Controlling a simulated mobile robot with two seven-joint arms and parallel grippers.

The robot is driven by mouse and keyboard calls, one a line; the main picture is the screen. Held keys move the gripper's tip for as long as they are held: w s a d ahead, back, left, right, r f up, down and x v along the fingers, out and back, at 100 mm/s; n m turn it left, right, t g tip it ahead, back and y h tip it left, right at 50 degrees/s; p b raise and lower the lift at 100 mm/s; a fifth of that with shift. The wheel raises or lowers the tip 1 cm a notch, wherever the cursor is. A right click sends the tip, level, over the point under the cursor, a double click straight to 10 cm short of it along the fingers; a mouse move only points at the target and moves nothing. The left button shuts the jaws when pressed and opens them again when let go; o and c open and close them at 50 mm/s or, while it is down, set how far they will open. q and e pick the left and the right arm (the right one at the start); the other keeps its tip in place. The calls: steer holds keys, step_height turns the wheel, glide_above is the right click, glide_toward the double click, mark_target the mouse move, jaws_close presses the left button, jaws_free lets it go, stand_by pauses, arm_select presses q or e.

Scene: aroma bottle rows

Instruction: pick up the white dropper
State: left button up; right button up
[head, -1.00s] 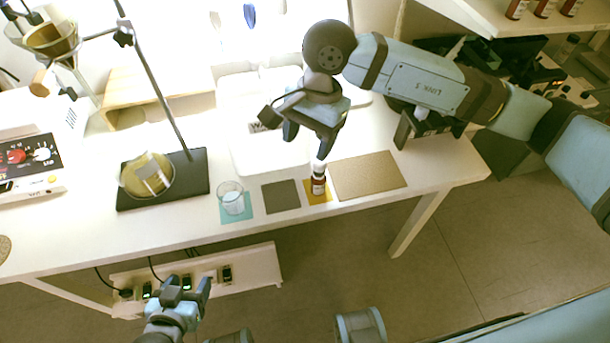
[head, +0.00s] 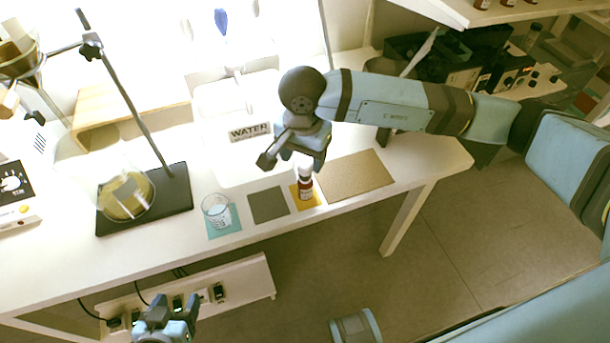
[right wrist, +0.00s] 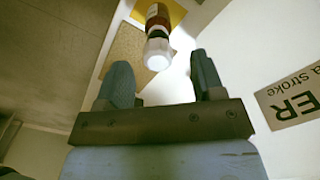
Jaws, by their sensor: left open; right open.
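The white dropper (head: 305,173) is the white top on a small brown bottle (head: 306,188), which stands upright on a yellow square mat (head: 316,200). My right gripper (head: 300,160) is just above and behind the dropper in the head view and partly covers its tip. In the right wrist view the dropper (right wrist: 157,55) lies just beyond the two open fingers (right wrist: 163,75), roughly in line with the gap between them, and nothing is held. My left gripper (head: 172,308) is open and empty, low in front of the table.
A glass beaker (head: 217,211) stands on a teal mat left of the bottle. An empty grey mat (head: 269,204) lies between them, and a tan mat (head: 354,174) lies to the right. A WATER sign (head: 250,132) and a stand base (head: 172,205) are further left.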

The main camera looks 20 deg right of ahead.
mark_target(305, 164)
steer(key=f, duration=0.4)
steer(key=shift+d+f, duration=0.2)
steer(key=shift+f, duration=0.2)
steer(key=c, duration=0.7)
steer(key=shift+r, duration=0.1)
step_height(305, 164, up, 20)
steer(key=shift+p, duration=0.6)
